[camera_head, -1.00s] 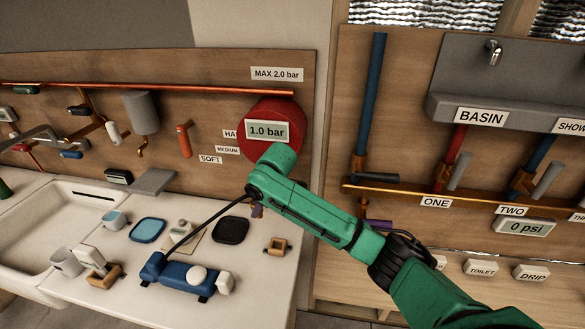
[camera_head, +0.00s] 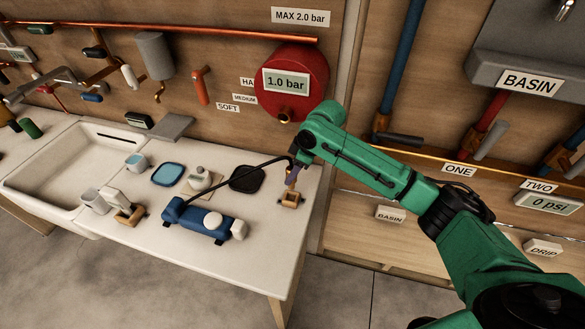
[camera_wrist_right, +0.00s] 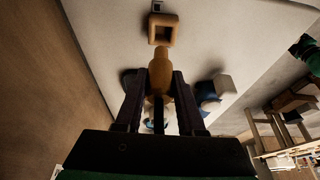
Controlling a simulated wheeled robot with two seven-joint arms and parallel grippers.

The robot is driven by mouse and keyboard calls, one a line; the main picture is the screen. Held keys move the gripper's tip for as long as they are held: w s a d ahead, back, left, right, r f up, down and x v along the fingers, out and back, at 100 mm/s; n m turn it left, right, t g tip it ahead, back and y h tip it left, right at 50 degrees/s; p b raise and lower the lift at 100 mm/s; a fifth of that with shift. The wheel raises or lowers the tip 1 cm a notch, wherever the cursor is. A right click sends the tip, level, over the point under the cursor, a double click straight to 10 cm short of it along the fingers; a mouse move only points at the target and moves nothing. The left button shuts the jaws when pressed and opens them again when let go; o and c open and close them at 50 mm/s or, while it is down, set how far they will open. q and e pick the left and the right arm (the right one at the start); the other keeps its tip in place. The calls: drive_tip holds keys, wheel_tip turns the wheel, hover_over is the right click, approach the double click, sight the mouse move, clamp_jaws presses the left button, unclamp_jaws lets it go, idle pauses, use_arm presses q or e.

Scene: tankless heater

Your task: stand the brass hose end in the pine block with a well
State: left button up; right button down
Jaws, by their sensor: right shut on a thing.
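My right gripper (camera_head: 292,176) points down at the right end of the white counter. It is shut on the brass hose end (camera_wrist_right: 160,72), which shows between its two dark fingers in the right wrist view. The hose end is mostly hidden by the gripper in the head view. The pine block with a well (camera_head: 290,199) stands on the counter just below the gripper. In the right wrist view the block (camera_wrist_right: 163,29) shows its square well beyond the brass tip. I cannot tell whether the tip touches the block. My left gripper is not in view.
A black hose (camera_head: 240,168) runs from the blue pump (camera_head: 198,220) to my right gripper. A black dish (camera_head: 247,179) and a blue dish (camera_head: 167,174) lie left of the block. The red tank (camera_head: 291,87) hangs on the wall behind. The counter's right edge is close.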

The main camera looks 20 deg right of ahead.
sight(292, 188)
drive_tip(key=shift+x, duration=0.75)
wheel_tip(292, 188, down, 2)
drive_tip(key=shift+s+d+f+b, duration=0.1)
drive_tip(key=shift+s+d+b, duration=0.05)
drive_tip(key=shift+b, duration=0.3)
drive_tip(key=shift+p, duration=0.5)
drive_tip(key=shift+f, duration=0.25)
drive_tip(key=shift+f+b, duration=0.5)
drive_tip(key=shift+f, duration=0.6)
drive_tip(key=shift+f, duration=0.2)
drive_tip(key=c, duration=0.8)
unclamp_jaws()
drive_tip(key=shift+c, duration=0.2)
